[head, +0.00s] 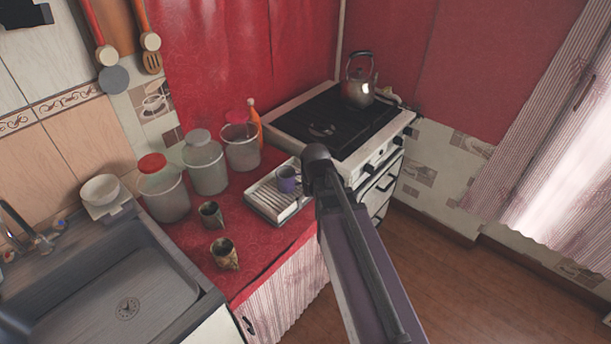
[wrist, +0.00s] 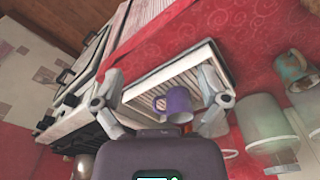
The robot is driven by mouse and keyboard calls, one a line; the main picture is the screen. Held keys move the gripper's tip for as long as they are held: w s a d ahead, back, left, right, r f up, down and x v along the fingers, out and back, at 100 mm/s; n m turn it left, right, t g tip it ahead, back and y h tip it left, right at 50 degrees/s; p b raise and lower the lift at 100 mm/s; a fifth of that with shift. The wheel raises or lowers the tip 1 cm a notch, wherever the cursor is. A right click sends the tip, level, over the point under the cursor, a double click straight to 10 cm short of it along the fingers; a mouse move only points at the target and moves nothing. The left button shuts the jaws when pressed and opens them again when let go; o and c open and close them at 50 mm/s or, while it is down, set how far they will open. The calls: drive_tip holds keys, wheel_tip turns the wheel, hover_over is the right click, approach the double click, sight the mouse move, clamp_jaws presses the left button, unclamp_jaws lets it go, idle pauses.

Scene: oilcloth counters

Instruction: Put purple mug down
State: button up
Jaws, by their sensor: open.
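The purple mug (head: 287,179) stands on a white ribbed tray (head: 262,207) on the red counter, beside the stove. In the wrist view the purple mug (wrist: 178,103) shows between the two spread fingers of my gripper (wrist: 162,100), and the tray (wrist: 168,72) lies beneath it. The fingers are apart and I see no contact with the mug. In the head view my arm reaches toward the tray, and the fingers are hidden there.
Two patterned mugs (head: 224,253) (head: 211,214) stand left of the tray. Several jars (head: 205,165) and an orange bottle (head: 254,122) stand behind. The stove (head: 330,122) with a kettle (head: 359,82) is at the back right. A sink (head: 115,290) is at the left.

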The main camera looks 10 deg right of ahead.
drive_tip(key=s, duration=0.7)
drive_tip(key=shift+a+g, duration=0.15)
drive_tip(key=shift+g, duration=0.25)
drive_tip(key=shift+w, duration=0.1)
idle(0.5)
